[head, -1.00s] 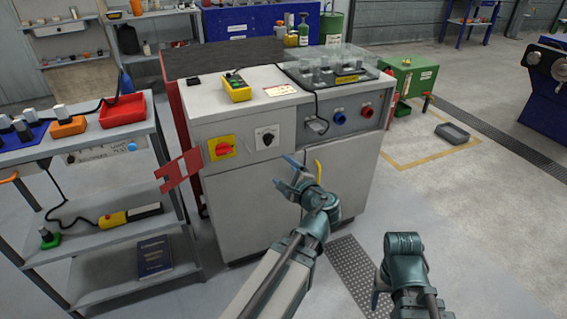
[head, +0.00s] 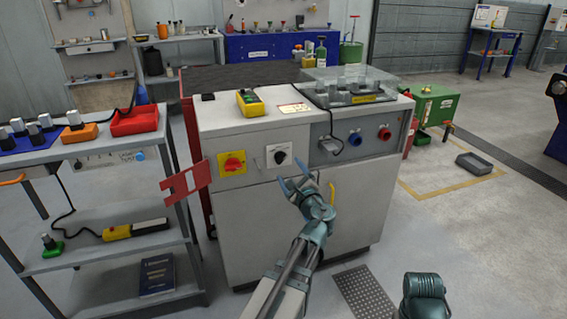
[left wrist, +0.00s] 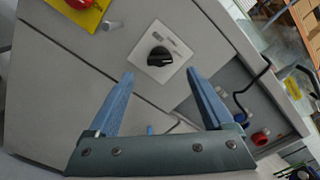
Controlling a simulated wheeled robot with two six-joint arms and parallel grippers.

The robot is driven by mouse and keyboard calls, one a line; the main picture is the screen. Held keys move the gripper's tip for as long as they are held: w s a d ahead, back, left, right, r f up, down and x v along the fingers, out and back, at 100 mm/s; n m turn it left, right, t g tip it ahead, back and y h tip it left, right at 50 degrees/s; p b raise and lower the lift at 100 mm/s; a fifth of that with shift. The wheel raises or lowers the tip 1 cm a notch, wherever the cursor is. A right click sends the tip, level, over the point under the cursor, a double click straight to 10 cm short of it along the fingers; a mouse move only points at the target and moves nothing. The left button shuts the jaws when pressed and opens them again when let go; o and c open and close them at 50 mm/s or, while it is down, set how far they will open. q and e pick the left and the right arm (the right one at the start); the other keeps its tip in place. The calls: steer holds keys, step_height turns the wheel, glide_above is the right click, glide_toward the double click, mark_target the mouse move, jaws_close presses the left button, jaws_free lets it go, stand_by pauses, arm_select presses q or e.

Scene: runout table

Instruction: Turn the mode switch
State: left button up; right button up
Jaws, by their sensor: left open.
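The mode switch is a black knob (head: 279,157) on a white plate (head: 271,162) on the front of the grey cabinet (head: 245,205). It also shows in the left wrist view as a black knob (left wrist: 159,56), ahead of the fingertips. My left gripper (head: 292,181) is open and empty, just below and right of the knob, apart from it. Its two blue fingers (left wrist: 158,84) point towards the plate in the left wrist view. My right arm shows at the bottom right of the head view; its fingers are not visible.
Left of the knob is a red rotary switch on a yellow plate (head: 222,168). A red flag-like plate (head: 184,183) sticks out at the cabinet's left. Blue (head: 355,139) and red (head: 385,134) connectors are to the right. A shelf rack (head: 90,252) stands at left.

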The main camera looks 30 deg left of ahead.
mark_target(282, 160)
arm_select(q)
steer(key=x, duration=0.6)
steer(key=shift+w+a, duration=0.15)
steer(key=shift+a, duration=0.05)
steer(key=shift+c, duration=0.2)
jaws_close()
